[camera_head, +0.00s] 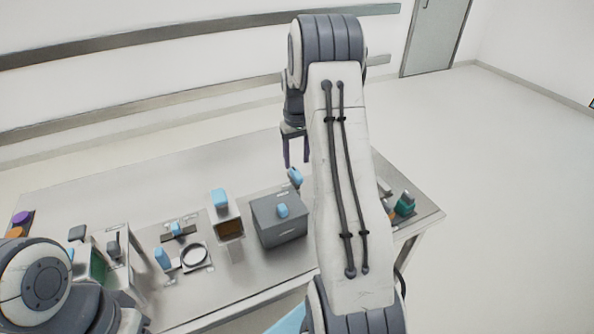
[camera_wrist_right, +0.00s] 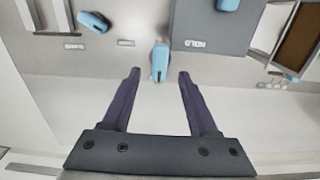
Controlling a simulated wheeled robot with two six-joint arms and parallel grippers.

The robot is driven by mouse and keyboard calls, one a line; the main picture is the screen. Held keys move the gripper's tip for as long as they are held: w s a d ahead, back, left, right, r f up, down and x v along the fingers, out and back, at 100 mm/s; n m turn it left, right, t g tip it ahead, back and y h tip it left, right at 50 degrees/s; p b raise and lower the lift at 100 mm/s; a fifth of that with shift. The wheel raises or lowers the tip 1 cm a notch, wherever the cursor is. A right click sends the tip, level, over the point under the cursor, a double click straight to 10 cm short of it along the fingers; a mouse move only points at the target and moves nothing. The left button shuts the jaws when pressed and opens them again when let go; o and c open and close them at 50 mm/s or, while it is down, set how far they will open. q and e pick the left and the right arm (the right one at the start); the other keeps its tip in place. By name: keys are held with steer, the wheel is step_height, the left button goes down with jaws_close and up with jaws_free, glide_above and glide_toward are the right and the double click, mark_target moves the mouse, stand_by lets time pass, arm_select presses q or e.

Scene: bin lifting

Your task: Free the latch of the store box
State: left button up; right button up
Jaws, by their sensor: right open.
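The store box seems to be the grey box (camera_head: 281,230) with a blue knob (camera_head: 282,211) on its lid. It also shows at the top of the right wrist view (camera_wrist_right: 205,28). A blue lever (camera_head: 295,176), likely the latch, stands just behind the box. My right gripper (camera_head: 296,153) is open and empty, pointing down above and behind the lever. In the right wrist view the lever (camera_wrist_right: 160,58) appears between the fingertips, slightly beyond them; I cannot tell the height gap. My left arm is at the lower left; its gripper is out of view.
An open-fronted box (camera_head: 229,227) with a blue top block stands left of the grey box. A ring (camera_head: 194,256) and other blue-handled fixtures lie further left. A green item (camera_head: 405,204) sits on the right end of the metal table (camera_head: 110,196). The table's back strip is clear.

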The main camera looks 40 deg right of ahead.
mark_target(295, 173)
step_height(295, 173, up, 5)
steer(key=shift+r+b, duration=0.15)
steer(key=shift+b, duration=0.2)
stand_by(0.3)
steer(key=s+a+r+n, duration=0.1)
steer(key=s+a+n, duration=0.15)
steer(key=a, duration=0.75)
steer(key=s+a+r+n, duration=0.1)
steer(key=s+a+r, duration=0.15)
steer(key=a, duration=0.75)
steer(key=s+a+r+n, duration=0.1)
steer(key=s+a+n, duration=0.15)
steer(key=a, duration=0.75)
steer(key=s+a+f+n, duration=0.1)
steer(key=s+a, duration=0.1)
steer(key=s, duration=0.4)
steer(key=s+a+n, duration=0.1)
steer(key=s+a, duration=0.2)
steer(key=s, duration=0.4)
steer(key=s+a+f+n+y, duration=0.1)
steer(key=s+a+n, duration=0.1)
steer(key=s, duration=0.5)
steer(key=shift+s+a+f, duration=0.25)
steer(key=shift+a+f, duration=0.05)
steer(key=shift+a, duration=0.3)
